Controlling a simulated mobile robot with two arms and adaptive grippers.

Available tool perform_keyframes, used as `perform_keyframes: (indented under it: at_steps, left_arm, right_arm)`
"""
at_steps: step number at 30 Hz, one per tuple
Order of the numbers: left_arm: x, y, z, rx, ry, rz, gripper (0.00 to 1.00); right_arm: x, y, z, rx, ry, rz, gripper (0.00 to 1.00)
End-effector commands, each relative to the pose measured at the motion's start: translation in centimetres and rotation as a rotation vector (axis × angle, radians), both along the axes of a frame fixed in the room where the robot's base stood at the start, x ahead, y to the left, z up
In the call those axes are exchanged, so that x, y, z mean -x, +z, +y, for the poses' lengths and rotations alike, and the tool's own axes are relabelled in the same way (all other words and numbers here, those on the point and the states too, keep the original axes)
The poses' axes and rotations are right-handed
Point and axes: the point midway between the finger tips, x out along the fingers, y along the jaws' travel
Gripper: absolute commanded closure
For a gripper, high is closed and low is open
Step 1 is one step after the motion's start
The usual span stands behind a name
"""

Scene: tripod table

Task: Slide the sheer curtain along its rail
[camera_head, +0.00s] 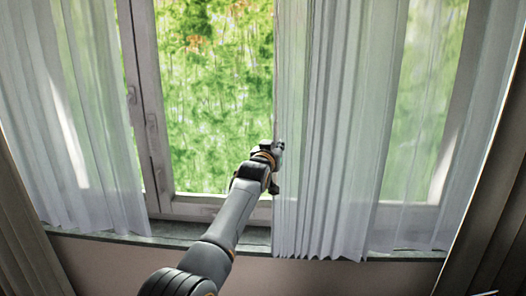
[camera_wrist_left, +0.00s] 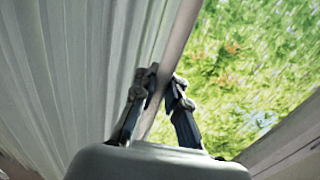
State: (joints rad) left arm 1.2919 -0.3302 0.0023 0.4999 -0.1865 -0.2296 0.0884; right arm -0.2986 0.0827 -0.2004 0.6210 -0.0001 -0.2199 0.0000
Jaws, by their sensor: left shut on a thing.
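The right sheer curtain (camera_head: 335,120) is white and pleated and hangs over the right part of the window. My left gripper (camera_head: 277,150) is at its left edge, about two thirds of the way down the window. In the left wrist view, the fingers of the left gripper (camera_wrist_left: 163,84) are on the edge of the sheer curtain (camera_wrist_left: 75,70), with the pleats to the left. The left gripper is shut on this edge. The left sheer curtain (camera_head: 75,120) hangs apart at the left. The rail is out of view. My right gripper is not in view.
The window frame (camera_head: 150,110) and bare glass lie between the two sheers, with green foliage outside. A sill (camera_head: 180,236) runs below. Darker heavy drapes hang at the far left (camera_head: 25,240) and far right (camera_head: 490,200).

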Motion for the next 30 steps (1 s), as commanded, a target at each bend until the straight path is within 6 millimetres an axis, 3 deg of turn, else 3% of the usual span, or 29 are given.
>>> perform_keyframes:
  at_steps: [1,19,20,23,30]
  left_arm:
    - [0.10,-1.35,-0.73,-0.002,-0.005,0.022,1.00]
    - [0.09,-1.24,-1.56,-0.002,-0.003,0.023,1.00]
    - [0.09,-1.24,-1.56,-0.002,-0.003,0.023,0.87]
    - [0.07,-1.07,-1.52,-0.003,-0.002,0.020,0.66]
    - [0.03,-0.59,-1.37,-0.001,-0.001,0.011,0.65]
  right_arm:
    - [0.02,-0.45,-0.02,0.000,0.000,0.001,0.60]
    - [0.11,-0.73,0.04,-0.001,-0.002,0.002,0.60]
    - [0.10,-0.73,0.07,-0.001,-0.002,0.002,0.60]
    - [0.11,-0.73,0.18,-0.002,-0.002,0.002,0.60]
    - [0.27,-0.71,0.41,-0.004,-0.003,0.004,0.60]
